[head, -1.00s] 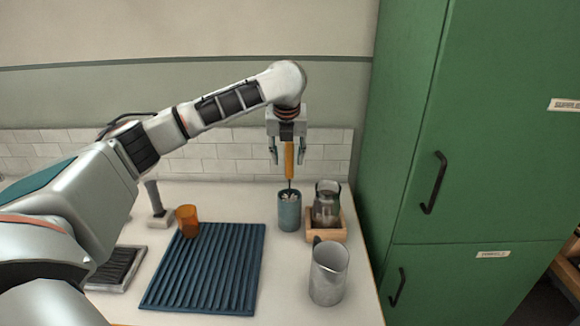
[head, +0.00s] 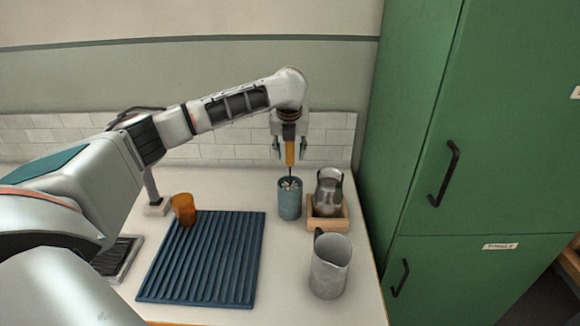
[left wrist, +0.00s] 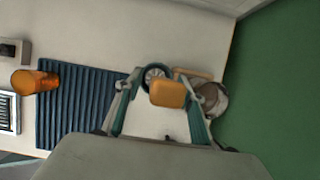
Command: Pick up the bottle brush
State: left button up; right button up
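The bottle brush has an orange handle (head: 289,154) standing upright, with its thin dark stem going down into a blue-grey cup (head: 289,203). My left gripper (head: 290,150) points down over the handle, one finger on each side, open, with gaps to the handle. In the left wrist view, the handle's top (left wrist: 170,94) shows between the two spread fingers, somewhat nearer the right finger. The cup's rim (left wrist: 155,72) shows just beyond it. My right gripper is in neither view.
A glass jar (head: 329,186) stands in a wooden box (head: 327,224) close right of the cup. A metal pitcher (head: 329,266) stands in front. A ribbed blue mat (head: 203,258) and an orange cup (head: 184,209) are to the left. Green cabinets (head: 480,150) bound the right side.

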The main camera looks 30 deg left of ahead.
pick_arm(q)
jog(key=shift+w+f, duration=0.1)
jog(key=shift+f, duration=0.15)
grip_shut()
jog(key=shift+r, duration=0.15)
